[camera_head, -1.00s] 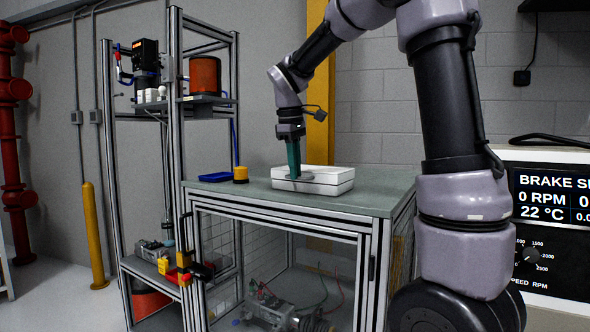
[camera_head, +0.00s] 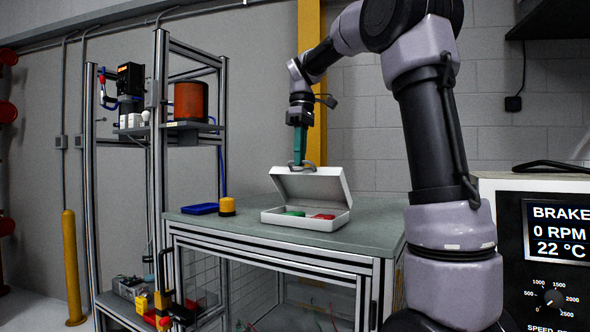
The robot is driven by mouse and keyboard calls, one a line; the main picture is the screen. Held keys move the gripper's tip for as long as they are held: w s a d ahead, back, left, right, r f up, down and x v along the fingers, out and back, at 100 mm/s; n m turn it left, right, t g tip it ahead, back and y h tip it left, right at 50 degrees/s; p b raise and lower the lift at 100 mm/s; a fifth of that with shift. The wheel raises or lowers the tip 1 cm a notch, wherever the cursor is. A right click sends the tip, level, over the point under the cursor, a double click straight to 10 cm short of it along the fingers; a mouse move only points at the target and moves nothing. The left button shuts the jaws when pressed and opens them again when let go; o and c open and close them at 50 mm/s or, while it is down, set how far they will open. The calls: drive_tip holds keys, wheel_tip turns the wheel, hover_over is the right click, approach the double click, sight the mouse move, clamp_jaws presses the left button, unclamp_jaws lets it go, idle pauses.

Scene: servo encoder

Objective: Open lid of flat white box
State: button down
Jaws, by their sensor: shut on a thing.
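The flat white box (camera_head: 290,224) sits on the green-grey table top. Its lid (camera_head: 308,186) stands raised and tilted up along the back side, so the inside shows. A green piece (camera_head: 293,213) and a red piece (camera_head: 322,217) lie in the box. My gripper (camera_head: 300,163) is above the lid's raised upper edge, shut on the grey handle of the lid (camera_head: 302,167). The fingertips are small in this view and their exact contact is hard to see.
A blue tray (camera_head: 199,208) and a yellow cylinder (camera_head: 227,207) stand left of the box on the table (camera_head: 375,234). A metal shelf rack (camera_head: 160,150) is further left. A display panel (camera_head: 550,235) is at the right.

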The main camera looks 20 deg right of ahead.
drive_tip(key=w+d, duration=1.3)
drive_tip(key=shift+d+r, duration=0.2)
drive_tip(key=shift+d, duration=0.15)
drive_tip(key=c, duration=0.9)
unclamp_jaws()
drive_tip(key=shift+w+d+f, duration=0.1)
drive_tip(key=shift+w+f, duration=0.15)
drive_tip(key=shift+r, duration=0.1)
drive_tip(key=shift+s+r, duration=0.1)
